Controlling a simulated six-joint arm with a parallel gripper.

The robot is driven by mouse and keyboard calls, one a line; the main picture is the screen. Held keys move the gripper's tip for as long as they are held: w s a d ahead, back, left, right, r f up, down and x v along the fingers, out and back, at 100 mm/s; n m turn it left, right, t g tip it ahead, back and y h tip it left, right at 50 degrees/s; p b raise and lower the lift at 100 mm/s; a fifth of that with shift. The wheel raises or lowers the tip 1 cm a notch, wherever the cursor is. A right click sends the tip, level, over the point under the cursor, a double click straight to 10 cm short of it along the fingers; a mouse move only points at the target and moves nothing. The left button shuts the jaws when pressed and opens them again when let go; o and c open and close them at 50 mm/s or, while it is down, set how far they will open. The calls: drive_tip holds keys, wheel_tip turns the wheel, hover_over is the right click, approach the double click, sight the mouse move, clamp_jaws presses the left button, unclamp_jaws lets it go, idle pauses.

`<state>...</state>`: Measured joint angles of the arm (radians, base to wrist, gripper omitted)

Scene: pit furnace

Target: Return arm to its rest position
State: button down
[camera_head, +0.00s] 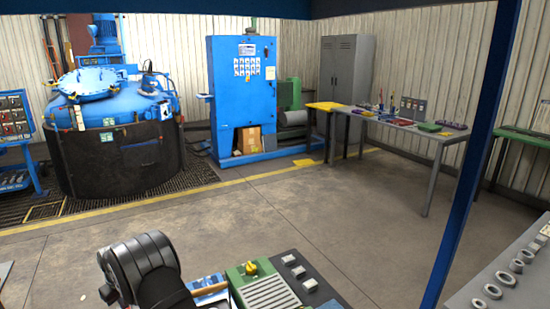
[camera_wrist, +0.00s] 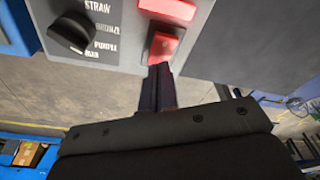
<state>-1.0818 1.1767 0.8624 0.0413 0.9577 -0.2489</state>
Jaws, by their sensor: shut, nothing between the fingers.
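My gripper (camera_wrist: 160,72) is shut and empty in the wrist view. Its dark fingertips are at the lower edge of a red switch (camera_wrist: 166,46) on a grey panel (camera_wrist: 118,62); I cannot tell whether they touch it. A black knob (camera_wrist: 72,33) sits left of the switch, beside printed words such as STRAW and BRONZE. Another red piece (camera_wrist: 168,8) is above the switch. In the head view, a dark rounded part of my arm is at the bottom left, and my fingers cannot be made out there.
The head view shows a green box with a yellow knob (camera_head: 251,268) close to my arm. A blue pit furnace (camera_head: 112,104), a blue cabinet (camera_head: 242,95) and a grey table (camera_head: 432,136) stand farther back. A blue post (camera_head: 470,160) crosses the right side. The middle floor is clear.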

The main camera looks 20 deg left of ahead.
drive_tip(key=shift+f, duration=0.35)
drive_tip(key=shift+r, duration=0.1)
wheel_tip(320, 180, up, 22)
drive_tip(key=s+d+n, duration=0.2)
drive_tip(key=s+n, duration=0.1)
drive_tip(key=n, duration=0.8)
drive_tip(key=shift+d+t+h, duration=0.3)
drive_tip(key=shift+d+h, duration=0.05)
drive_tip(key=shift+h, duration=0.05)
